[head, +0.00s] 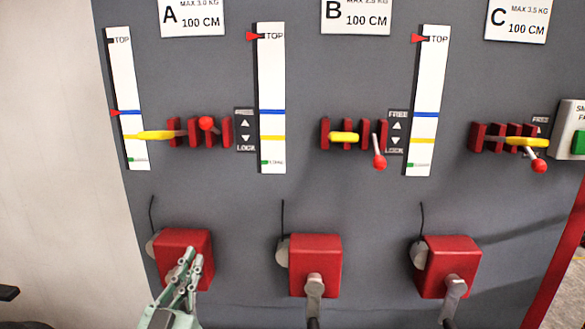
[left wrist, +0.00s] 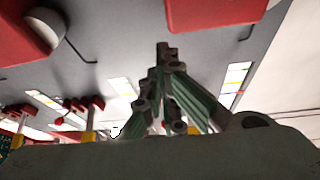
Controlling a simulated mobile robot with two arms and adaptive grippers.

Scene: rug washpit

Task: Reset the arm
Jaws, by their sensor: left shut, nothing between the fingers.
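My left gripper (head: 193,258) is shut and empty. In the head view it points up in front of the lower part of the left red box (head: 178,240), covering part of it; I cannot tell whether they touch. In the left wrist view its closed green-and-dark fingers (left wrist: 164,55) stand mid-picture against the grey panel (left wrist: 112,50). My right gripper is not in view.
The grey panel carries a middle red box (head: 322,255) and a right red box (head: 450,258), both with grey cranks. Above are red-balled levers: left (head: 207,123) raised, middle (head: 380,162) and right (head: 540,166) lowered. A red post (head: 560,270) stands right.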

